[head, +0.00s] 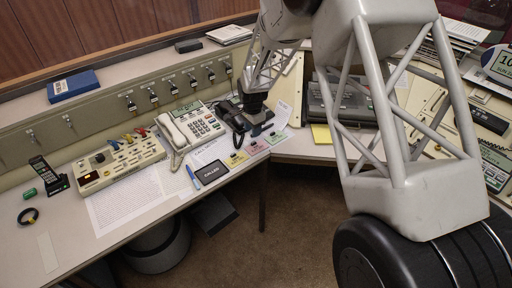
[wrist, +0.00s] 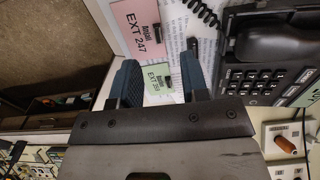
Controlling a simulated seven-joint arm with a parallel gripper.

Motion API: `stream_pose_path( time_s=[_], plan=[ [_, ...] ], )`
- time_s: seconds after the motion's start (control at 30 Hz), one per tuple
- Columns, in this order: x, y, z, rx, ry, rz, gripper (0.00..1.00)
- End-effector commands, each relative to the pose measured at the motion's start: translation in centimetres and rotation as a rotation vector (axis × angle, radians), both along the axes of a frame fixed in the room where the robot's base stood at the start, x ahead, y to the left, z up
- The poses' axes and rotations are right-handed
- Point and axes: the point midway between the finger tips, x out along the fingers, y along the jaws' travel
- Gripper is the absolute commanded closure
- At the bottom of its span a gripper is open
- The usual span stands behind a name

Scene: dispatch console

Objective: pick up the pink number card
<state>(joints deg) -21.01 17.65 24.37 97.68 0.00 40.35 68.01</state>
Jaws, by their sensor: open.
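The pink number card (wrist: 130,20) reads "EXT 247" and has a small black piece at one edge; it lies at the top of the wrist view, ahead of my fingertips. In the head view my gripper (head: 258,122) is low over the desk, just behind the cards. I cannot tell whether it touches anything.
A black telephone (wrist: 265,75) stands close to my gripper, its coiled cord (wrist: 203,12) near the pink card. In the head view a yellow card (head: 237,159), a dark pad (head: 211,172) and a blue pen (head: 193,177) lie to the left. The desk's front edge is close.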

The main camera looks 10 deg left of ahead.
Motion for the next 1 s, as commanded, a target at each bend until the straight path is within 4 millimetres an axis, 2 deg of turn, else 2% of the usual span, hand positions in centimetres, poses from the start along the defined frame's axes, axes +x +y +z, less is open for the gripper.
stream_pose_path(
  time_s=[0.13, 0.63, 1.0],
  plan=[
    [0.0, 0.0, -1.1, 0.0, 0.0, 0.0, 0.58],
    [-0.1, 0.0, -1.8, 0.0, 0.0, 0.0, 0.58],
    [-0.5, 0.1, -5.6, 0.0, 0.0, 0.0, 0.58]
  ],
)
